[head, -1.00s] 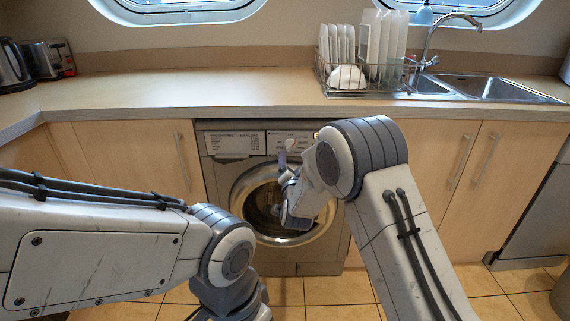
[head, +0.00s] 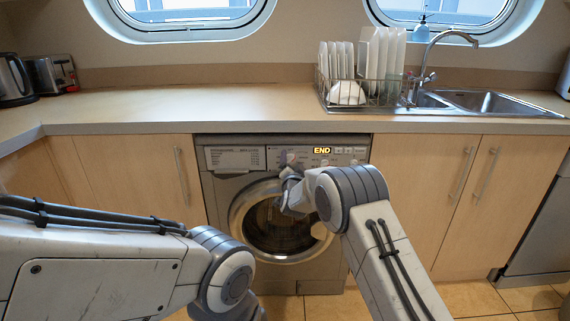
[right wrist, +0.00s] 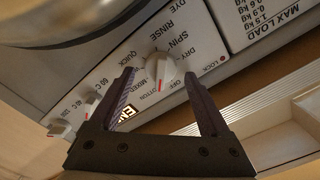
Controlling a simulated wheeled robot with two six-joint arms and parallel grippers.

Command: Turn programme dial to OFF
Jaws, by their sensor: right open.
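The programme dial (right wrist: 160,70) is a pale round knob with a red mark on the washing machine panel, ringed by labels such as RINSE, SPIN, DRY, OFF and COTTON. Its red mark points toward the lower edge of the ring, near OFF and COTTON; I cannot tell exactly which. My right gripper (right wrist: 158,92) is open, with one finger on each side of the dial and gaps showing. In the head view the right gripper (head: 287,168) is at the front of the washing machine (head: 222,195), just below the panel. My left gripper is out of view.
Two smaller knobs (right wrist: 93,105) sit beside the dial near the lit END display (head: 322,150). The round door (head: 245,220) is below the panel. The worktop (head: 220,105) overhangs the machine. A dish rack (head: 362,105) stands above it.

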